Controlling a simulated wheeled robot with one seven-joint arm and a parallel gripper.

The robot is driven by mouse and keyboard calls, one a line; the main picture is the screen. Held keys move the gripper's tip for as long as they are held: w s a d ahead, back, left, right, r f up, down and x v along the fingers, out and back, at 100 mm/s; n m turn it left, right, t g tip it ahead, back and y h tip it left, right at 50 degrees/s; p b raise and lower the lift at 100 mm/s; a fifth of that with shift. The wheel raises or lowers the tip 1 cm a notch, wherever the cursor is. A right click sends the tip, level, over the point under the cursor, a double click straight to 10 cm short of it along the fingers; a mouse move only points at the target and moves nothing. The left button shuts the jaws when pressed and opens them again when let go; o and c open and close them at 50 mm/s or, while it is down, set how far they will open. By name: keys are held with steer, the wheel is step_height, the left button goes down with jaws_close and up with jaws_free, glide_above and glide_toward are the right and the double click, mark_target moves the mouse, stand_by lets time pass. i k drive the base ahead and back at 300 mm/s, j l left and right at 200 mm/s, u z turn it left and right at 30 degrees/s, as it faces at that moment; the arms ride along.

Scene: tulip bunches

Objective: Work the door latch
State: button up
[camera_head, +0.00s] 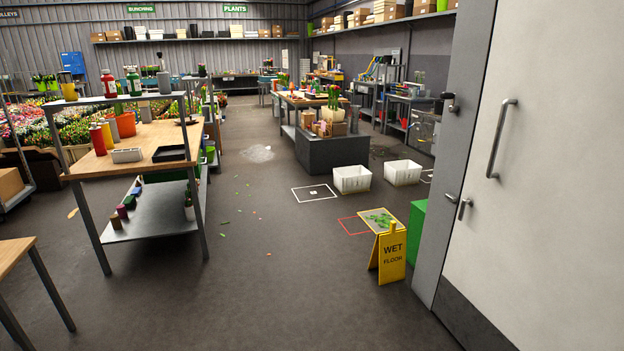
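A white door (553,190) fills the right side of the head view, beside a grey frame post (445,215). A small metal lever latch (464,207) sits low at the door's left edge. A second small metal piece (451,198) is just left of it on the post. A long vertical pull handle (500,138) is mounted higher on the door. A dark fitting (452,106) is on the post above. I cannot tell whether the latch is engaged. My gripper is not in view.
A yellow wet floor sign (391,250) and a green box (418,232) stand left of the post. White crates (352,179) (402,172) sit farther back. A wooden-topped workbench (140,145) stands at left. The middle floor is mostly clear, with scattered leaves.

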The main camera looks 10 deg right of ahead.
mark_target(469, 202)
steer(key=i+j+u, duration=0.15)
steer(key=i, duration=1.7)
steer(key=i+j+z, duration=0.1)
steer(key=i+z, duration=0.3)
steer(key=i+j+z, duration=0.4)
steer(key=i, duration=0.15)
steer(key=i+j+z, duration=0.25)
steer(key=i+z, duration=0.2)
steer(key=i+j+z, duration=0.4)
steer(key=j, duration=0.15)
steer(key=k, duration=0.05)
